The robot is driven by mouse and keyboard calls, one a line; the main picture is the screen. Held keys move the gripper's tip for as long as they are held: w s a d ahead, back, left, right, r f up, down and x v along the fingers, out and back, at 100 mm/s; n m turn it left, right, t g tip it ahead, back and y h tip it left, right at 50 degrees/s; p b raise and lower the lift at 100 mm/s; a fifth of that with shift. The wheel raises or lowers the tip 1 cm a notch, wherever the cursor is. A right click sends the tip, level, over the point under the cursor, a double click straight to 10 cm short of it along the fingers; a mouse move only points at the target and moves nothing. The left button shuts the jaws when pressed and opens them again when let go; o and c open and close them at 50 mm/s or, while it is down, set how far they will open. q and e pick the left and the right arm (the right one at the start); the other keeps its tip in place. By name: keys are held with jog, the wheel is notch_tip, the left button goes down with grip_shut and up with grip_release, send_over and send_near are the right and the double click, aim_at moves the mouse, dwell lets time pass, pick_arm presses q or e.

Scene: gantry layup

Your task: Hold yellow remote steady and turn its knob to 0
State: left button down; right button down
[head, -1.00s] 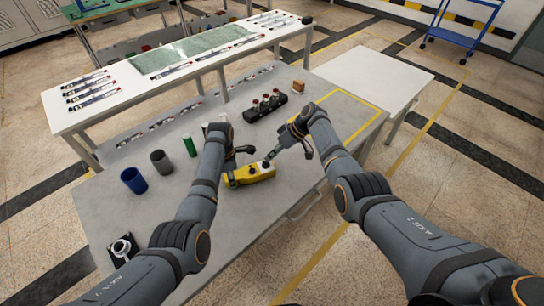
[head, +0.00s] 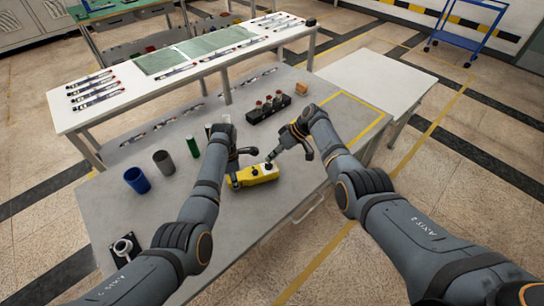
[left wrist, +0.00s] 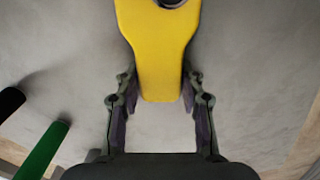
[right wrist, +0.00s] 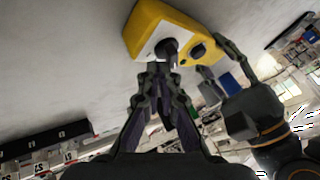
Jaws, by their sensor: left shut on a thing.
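The yellow remote (head: 240,180) lies on the grey table, close to its front edge. My left gripper (left wrist: 157,92) is shut on its narrow end, one finger on each side. In the right wrist view the remote (right wrist: 148,18) shows a pale face with a dark knob (right wrist: 167,47) and a second dark round part (right wrist: 198,51). My right gripper (right wrist: 163,72) is at the knob, its fingertips close together. I cannot tell whether they grip it or only touch it. The knob's marks are too small to read.
A blue cup (head: 137,180), a grey cup (head: 163,162) and a green cylinder (head: 192,146) stand left of my left arm. A black holder (head: 268,109) stands behind the grippers. A black-based fixture (head: 124,249) sits at front left.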

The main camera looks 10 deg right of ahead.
pick_arm(q)
jog(key=shift+d, duration=0.15)
pick_arm(e)
jog(key=shift+s+a, duration=0.1)
jog(key=shift+a, duration=0.05)
jog(key=v, duration=1.2)
pick_arm(q)
jog(key=c, duration=0.7)
grip_release()
jog(key=shift+c, duration=0.2)
notch_tip(320, 180, up, 12)
pick_arm(e)
jog(key=shift+f, duration=0.1)
